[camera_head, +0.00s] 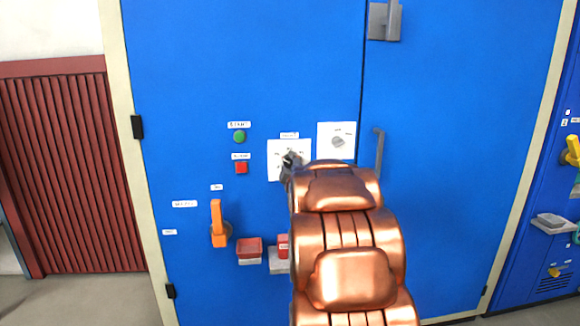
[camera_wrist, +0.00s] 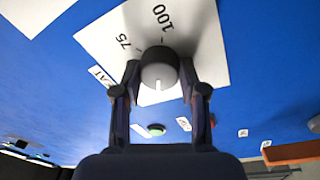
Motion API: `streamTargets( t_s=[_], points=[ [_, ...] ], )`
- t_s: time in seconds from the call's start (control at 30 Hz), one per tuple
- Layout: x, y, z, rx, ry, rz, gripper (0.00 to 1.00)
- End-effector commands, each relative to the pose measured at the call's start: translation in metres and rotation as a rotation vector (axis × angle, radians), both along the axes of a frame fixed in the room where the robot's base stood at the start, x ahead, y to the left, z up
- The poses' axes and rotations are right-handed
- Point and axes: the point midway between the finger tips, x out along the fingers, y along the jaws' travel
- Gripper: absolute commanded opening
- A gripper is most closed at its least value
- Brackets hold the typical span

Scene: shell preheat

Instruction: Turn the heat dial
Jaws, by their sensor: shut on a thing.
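The heat dial (camera_wrist: 158,72) is a dark round knob with a grey face and a white pointer line. It sits on a white plate (camera_wrist: 207,50) with the marks 75 and 100. My gripper (camera_wrist: 159,76) has one finger on each side of the knob and is shut on it. In the wrist view the pointer line points to the bottom of the picture, away from the 100. In the head view my gripper (camera_head: 290,162) is at the white plate (camera_head: 275,147) on the blue cabinet door, and my arm and fingers hide most of the dial.
A second dial (camera_head: 338,142) on a white plate is close at the right. A green button (camera_head: 239,137), a red button (camera_head: 241,168) and an orange lever (camera_head: 217,222) are to the left. A red box (camera_head: 249,247) is below, and a door handle (camera_head: 379,150) is at right.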

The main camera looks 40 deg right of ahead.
Motion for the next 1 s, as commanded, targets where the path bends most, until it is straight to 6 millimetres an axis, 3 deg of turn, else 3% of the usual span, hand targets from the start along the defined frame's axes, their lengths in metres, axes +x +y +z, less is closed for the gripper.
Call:
streamTargets(
  t_s=[0.6, 0.63, 0.83, 1.0],
  points=[
    [0.0005, 0.0005, -0.0015, 0.033, -0.021, 0.001, 0.07],
    [0.0005, 0.0005, -0.0015, 0.033, -0.021, 0.001, 0.45],
    [0.0003, 0.0003, -0.0008, 0.032, -0.022, 0.0, 0.66],
    [0.0001, 0.0001, -0.0005, 0.031, -0.022, 0.0, 0.67]
  ],
)
